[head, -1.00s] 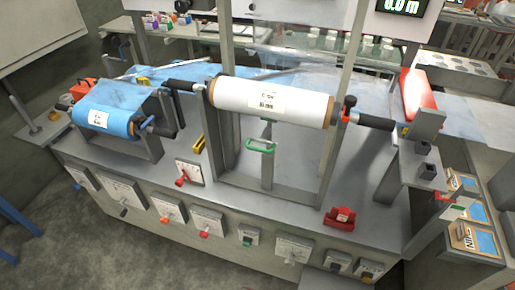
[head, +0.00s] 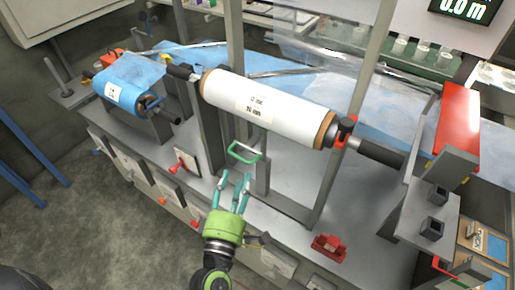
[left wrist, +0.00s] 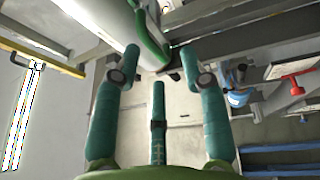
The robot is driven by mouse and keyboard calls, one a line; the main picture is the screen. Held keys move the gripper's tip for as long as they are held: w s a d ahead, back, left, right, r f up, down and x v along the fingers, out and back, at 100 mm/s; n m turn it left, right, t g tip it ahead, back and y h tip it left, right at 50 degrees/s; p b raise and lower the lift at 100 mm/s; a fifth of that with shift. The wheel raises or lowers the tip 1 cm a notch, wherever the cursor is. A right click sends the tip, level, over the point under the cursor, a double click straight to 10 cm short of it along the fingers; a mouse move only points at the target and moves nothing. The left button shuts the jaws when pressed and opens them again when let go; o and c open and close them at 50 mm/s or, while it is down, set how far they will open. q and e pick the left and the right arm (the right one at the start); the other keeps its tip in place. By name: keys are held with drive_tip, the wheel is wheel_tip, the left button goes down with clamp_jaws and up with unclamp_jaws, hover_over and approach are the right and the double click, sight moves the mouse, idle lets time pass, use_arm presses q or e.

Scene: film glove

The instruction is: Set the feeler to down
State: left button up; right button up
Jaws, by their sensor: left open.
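A green loop handle (head: 245,151) stands on a grey post below the white film roll (head: 255,104). It looks raised and tilted; no readable label marks it as the feeler. My left gripper (head: 236,178) is open and empty, just in front of and below the handle, its fingers pointing up towards it. In the left wrist view, the green handle (left wrist: 150,38) is at the top, just beyond the open fingers (left wrist: 160,62), and the white roll (left wrist: 105,18) is beside it. I cannot tell whether a finger touches the handle. My right gripper does not show.
A red lever (head: 180,167) on a white plate is left of my gripper. A blue roll (head: 122,88) stands at the far left, and a red block (head: 328,247) sits near the front edge at right. Grey uprights frame the white roll.

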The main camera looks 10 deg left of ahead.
sight(238, 158)
use_arm(q)
drive_tip(key=shift+w+a+r+n, duration=0.15)
drive_tip(key=shift+r+n, duration=0.15)
drive_tip(key=shift+r, duration=0.3)
drive_tip(key=w+p, duration=0.1)
drive_tip(key=w, duration=0.3)
drive_tip(key=w+r+p, duration=0.1)
drive_tip(key=w, duration=0.1)
drive_tip(key=shift+w+a+p, duration=0.2)
drive_tip(key=shift+a+p, duration=0.1)
drive_tip(key=shift+a, duration=0.05)
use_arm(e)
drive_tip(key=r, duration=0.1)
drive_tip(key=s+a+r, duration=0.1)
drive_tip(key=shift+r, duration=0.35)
use_arm(q)
clamp_jaws()
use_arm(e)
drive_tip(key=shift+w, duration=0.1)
